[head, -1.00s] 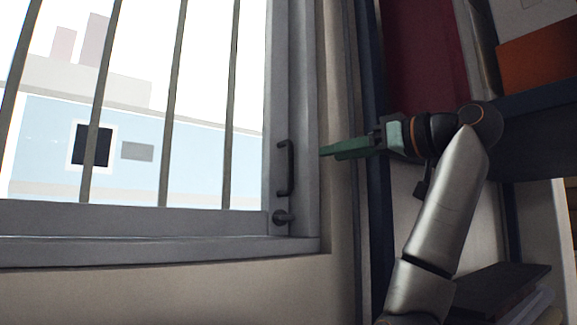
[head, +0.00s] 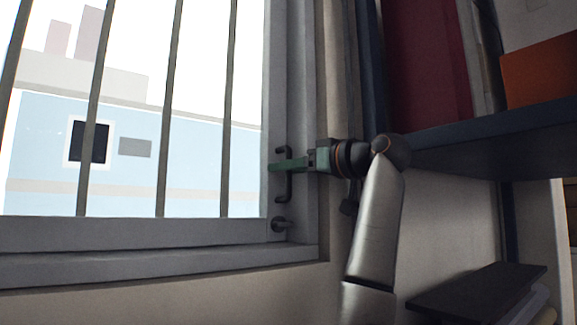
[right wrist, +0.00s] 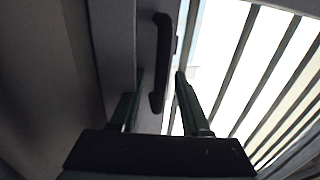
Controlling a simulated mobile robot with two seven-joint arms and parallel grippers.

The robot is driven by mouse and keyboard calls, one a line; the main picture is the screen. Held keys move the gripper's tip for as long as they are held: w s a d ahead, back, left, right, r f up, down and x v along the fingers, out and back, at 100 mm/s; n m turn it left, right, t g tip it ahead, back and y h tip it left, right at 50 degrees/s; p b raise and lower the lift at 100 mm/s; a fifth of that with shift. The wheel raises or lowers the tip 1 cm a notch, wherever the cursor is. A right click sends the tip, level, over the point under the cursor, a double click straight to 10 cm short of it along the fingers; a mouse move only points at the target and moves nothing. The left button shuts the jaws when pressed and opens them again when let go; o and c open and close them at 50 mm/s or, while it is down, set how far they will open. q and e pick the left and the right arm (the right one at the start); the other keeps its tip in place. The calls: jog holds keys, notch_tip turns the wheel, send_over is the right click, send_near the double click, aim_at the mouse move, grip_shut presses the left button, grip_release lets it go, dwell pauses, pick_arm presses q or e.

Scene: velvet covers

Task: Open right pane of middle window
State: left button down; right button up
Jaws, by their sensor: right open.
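The window pane (head: 277,110) has a grey frame and looks shut. Its dark vertical handle (head: 289,188) is on the right side of the frame, with a small round knob (head: 281,224) below it. My right gripper (head: 275,166) is at the handle in the head view, reaching in from the right. In the right wrist view the gripper (right wrist: 155,85) is open, and the handle (right wrist: 162,60) stands between the lines of its two green fingers. I cannot tell whether either finger touches it. My left gripper is not in view.
Several vertical bars (head: 170,100) cross the window opening. To the right stands a shelf (head: 480,128) with a dark red panel (head: 428,60) and an orange box (head: 540,75). The wall (head: 170,305) below the sill is bare.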

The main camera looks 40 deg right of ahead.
jog(key=shift+c, duration=0.4)
grip_shut()
dwell(0.9)
